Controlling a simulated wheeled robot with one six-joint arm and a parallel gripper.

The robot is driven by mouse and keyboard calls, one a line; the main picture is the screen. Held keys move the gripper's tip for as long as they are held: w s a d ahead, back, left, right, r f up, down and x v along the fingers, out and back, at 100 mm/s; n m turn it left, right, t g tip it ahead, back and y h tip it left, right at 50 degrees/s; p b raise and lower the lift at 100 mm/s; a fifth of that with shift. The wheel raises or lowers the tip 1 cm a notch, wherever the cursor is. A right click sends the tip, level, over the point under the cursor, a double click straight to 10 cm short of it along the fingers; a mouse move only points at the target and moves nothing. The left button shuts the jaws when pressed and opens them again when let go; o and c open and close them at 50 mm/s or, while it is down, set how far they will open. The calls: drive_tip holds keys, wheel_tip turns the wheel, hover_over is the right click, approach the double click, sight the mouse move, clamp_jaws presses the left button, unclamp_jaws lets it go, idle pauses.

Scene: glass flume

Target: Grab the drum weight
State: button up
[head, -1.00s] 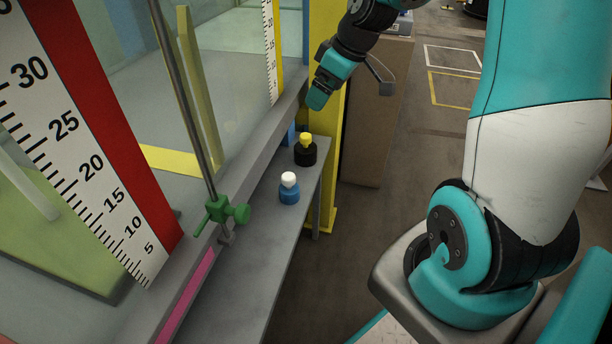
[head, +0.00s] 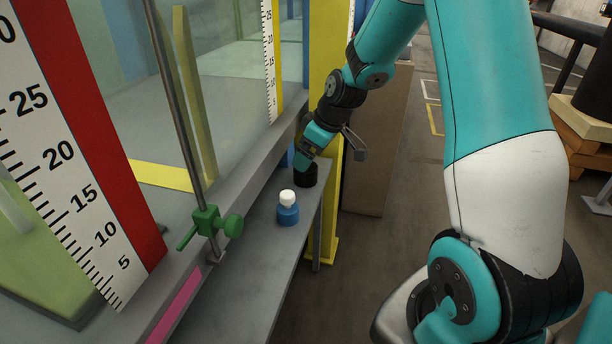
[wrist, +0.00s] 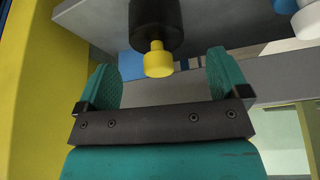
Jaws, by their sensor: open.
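The drum weight is a black cylinder (head: 306,178) with a yellow knob, standing on the grey shelf (head: 262,262) beside the flume. In the head view my gripper (head: 303,160) is just above it and hides the knob. In the wrist view the yellow knob (wrist: 158,62) and black body (wrist: 155,25) show between my two teal fingers (wrist: 163,72). The fingers are open, with a gap on each side of the knob. A blue weight (head: 288,215) with a white top stands nearer on the same shelf, apart from the black one.
The flume's glass wall and grey rail (head: 245,170) run along the left of the shelf. A green clamp (head: 212,223) on a rod stands at the rail. A yellow post (head: 326,215) is close behind the black weight. Floor is open to the right of the shelf.

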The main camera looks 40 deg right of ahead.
drive_tip(key=b+x, duration=0.1)
drive_tip(key=x, duration=0.1)
drive_tip(key=b+x, duration=0.1)
drive_tip(key=x, duration=0.1)
drive_tip(key=shift+d+f, duration=0.15)
drive_tip(key=shift+f, duration=0.3)
drive_tip(key=shift+w+r, duration=0.1)
drive_tip(key=c, duration=1.6)
drive_tip(key=shift+c, duration=0.2)
drive_tip(key=shift+r, duration=0.1)
